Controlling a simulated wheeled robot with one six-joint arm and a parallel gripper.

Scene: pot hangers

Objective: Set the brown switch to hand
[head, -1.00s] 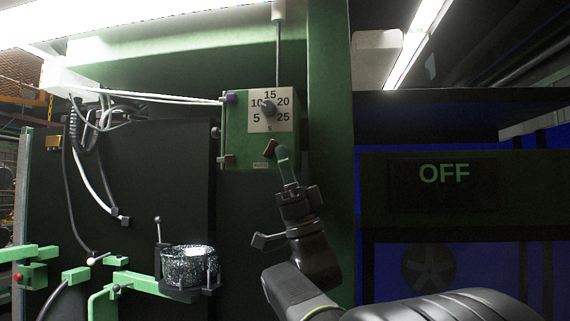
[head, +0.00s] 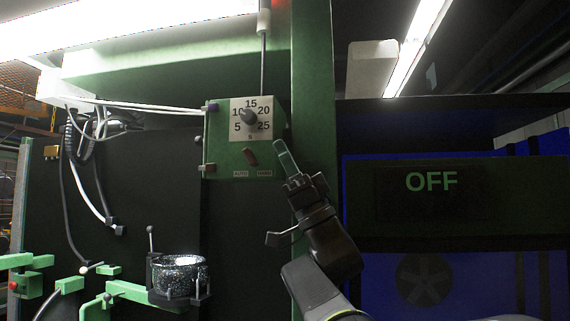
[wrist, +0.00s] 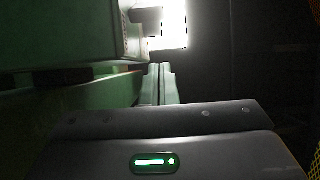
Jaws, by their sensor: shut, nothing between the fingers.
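The brown switch (head: 250,156) is on the lower front face of the green control box (head: 217,150), below the numbered dial. It slants from upper left to lower right. Below it are two small labels, AUTO (head: 240,174) at left and HAND (head: 264,173) at right. I cannot tell which end of the switch is its pointer. My gripper (head: 281,149) is shut and empty, its green fingertips up and just right of the box in the head view. They look apart from the switch. The shut fingers (wrist: 159,84) also show in the wrist view, beside green surfaces.
A grey dial knob (head: 249,117) sits above the switch. A green post (head: 314,110) stands right behind my gripper. A dark panel reading OFF (head: 432,182) is at right.

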